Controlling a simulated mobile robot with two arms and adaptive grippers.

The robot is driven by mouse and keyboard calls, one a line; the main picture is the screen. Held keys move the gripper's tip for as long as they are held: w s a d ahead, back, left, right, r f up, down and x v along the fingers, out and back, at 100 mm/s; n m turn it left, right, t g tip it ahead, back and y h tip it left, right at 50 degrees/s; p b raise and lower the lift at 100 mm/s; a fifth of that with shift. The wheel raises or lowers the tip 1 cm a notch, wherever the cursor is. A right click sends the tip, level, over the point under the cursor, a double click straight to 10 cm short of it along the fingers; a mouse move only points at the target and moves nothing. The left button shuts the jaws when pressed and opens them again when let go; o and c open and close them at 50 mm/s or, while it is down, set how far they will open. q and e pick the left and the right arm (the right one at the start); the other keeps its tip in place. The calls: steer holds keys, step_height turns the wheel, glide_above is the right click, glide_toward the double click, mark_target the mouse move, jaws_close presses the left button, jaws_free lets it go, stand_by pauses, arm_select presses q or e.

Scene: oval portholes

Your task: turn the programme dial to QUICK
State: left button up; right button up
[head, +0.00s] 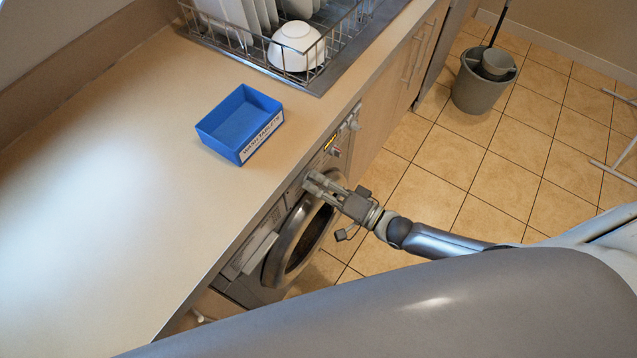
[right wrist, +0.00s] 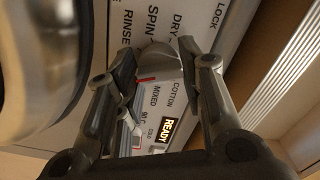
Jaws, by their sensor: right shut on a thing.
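The washing machine's programme dial (right wrist: 160,62) is a round grey knob on the white control panel (right wrist: 205,20). It sits between the fingertips of my right gripper (right wrist: 158,65), which is shut on it. A red mark shows at the dial's edge, on the side of the COTTON and MIXED labels. I cannot read QUICK anywhere. A lit display (right wrist: 167,131) reads READY. In the head view my right gripper (head: 313,183) reaches the front of the washing machine (head: 240,290), and it hides the dial there. My left gripper is out of view.
The round door (head: 277,257) of the machine is just below my right gripper. A blue box (head: 222,131) stands on the worktop (head: 100,180). A dish rack (head: 318,72) with a white bowl (head: 297,46) is behind it. A grey bucket (head: 474,90) stands on the tiled floor.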

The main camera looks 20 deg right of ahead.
steer(key=o, duration=1)
steer(key=v, duration=1.2)
